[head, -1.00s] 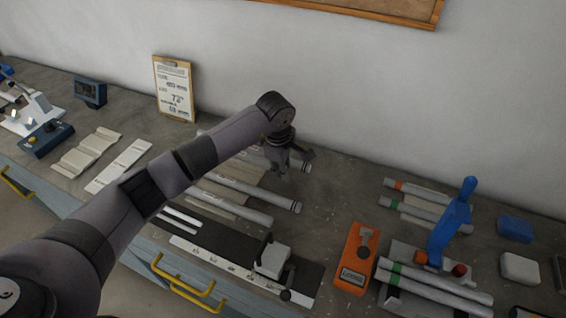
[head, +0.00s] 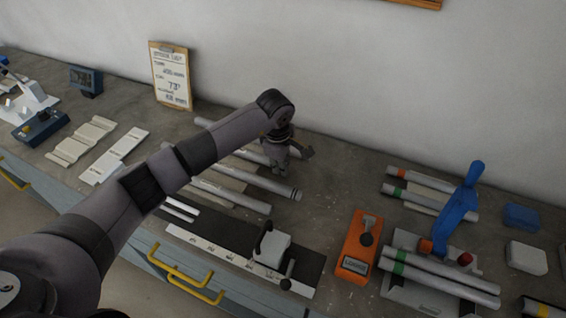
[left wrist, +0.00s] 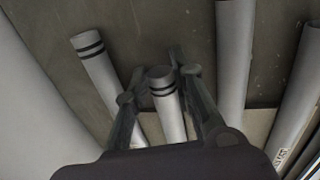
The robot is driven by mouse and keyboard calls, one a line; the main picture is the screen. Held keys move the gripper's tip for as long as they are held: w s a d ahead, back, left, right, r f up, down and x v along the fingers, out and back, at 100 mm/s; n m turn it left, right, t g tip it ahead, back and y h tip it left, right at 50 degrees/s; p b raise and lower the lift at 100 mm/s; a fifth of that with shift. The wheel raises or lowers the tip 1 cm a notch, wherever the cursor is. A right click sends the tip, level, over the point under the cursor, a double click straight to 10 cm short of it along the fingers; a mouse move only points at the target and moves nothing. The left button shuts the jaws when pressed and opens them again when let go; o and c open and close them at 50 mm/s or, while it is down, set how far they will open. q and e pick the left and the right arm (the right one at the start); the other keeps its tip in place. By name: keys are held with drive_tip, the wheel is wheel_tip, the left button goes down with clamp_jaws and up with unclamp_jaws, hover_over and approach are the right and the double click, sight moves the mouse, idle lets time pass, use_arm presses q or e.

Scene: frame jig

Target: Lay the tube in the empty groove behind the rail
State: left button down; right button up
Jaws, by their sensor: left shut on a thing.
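My left gripper (head: 277,171) is at the group of grey tubes in the middle of the bench. It is shut on a grey tube with two black bands near its end (head: 285,189); in the left wrist view this tube (left wrist: 167,105) lies between the fingers. A second banded tube (left wrist: 96,66) lies to its left there, apart from the gripper. Plain tubes (left wrist: 235,55) run on its right. In the head view a plain tube (head: 235,197) lies in front of the held one. My arm hides much of the bed beneath, and I cannot clearly make out an empty groove.
An orange device (head: 355,255) and a blue upright lever (head: 457,208) among more tubes stand to the right. A white block (head: 271,250) sits on a dark strip in front. A clipboard (head: 170,75) leans on the wall behind. Bench between tubes and orange device is clear.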

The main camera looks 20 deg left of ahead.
use_arm(q)
drive_tip(key=shift+f, duration=0.25)
drive_tip(key=c, duration=1.3)
unclamp_jaws()
drive_tip(key=shift+r, duration=0.1)
wheel_tip(320, 180, up, 12)
drive_tip(key=s, duration=0.2)
drive_tip(key=shift+s+a+f, duration=0.2)
